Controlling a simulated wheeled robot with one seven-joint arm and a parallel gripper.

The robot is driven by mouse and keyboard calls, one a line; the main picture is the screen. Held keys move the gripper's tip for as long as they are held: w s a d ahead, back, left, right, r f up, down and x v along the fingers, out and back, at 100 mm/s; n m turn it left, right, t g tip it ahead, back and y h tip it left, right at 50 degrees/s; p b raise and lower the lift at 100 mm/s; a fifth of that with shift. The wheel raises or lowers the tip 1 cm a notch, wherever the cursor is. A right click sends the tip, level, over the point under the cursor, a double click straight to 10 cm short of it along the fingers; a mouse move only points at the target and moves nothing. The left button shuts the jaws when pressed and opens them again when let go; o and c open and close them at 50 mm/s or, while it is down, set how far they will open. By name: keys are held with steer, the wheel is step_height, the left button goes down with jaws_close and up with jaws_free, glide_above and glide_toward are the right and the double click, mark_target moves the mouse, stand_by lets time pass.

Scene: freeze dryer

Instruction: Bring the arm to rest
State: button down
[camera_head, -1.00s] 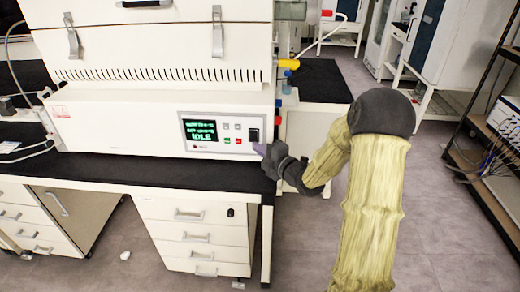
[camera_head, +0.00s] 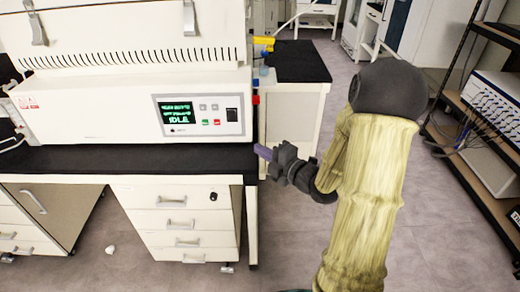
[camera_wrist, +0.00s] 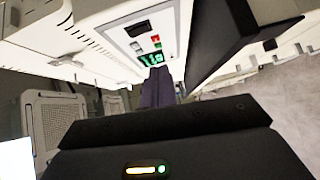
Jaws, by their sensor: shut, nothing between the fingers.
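My gripper (camera_head: 263,152) is shut and empty, with its purple-grey fingertips pointing left. In the head view it is just off the right end of the black bench top, below and right of the freeze dryer's control panel (camera_head: 202,115). Whether the fingertips touch the bench edge I cannot tell. My arm is bent, with its yellow-sleeved link and dark elbow at the right. In the wrist view the closed fingers (camera_wrist: 157,88) point toward the control panel (camera_wrist: 150,42). The panel's screen shows green text reading IDLE.
The black bench top (camera_head: 110,160) stands on white drawers (camera_head: 178,222). A second dark-topped cabinet (camera_head: 298,62) is behind my gripper. A black shelf rack (camera_head: 470,130) with a cabled unit stands at the right. Grey floor (camera_head: 425,230) is open around my arm.

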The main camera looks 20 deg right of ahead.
steer(key=shift+a, duration=0.35)
steer(key=s+a+f+m+g+h, duration=0.2)
steer(key=s+f+m+g+h, duration=0.15)
steer(key=s+m+g, duration=0.5)
steer(key=s+a+f+m+g+h, duration=0.25)
steer(key=s+m+g+h, duration=0.2)
steer(key=s+m, duration=0.75)
step_height(320, 180, up, 22)
steer(key=w+m+p, duration=0.2)
steer(key=p, duration=1.9)
steer(key=shift+w, duration=0.35)
steer(key=shift+f, duration=0.15)
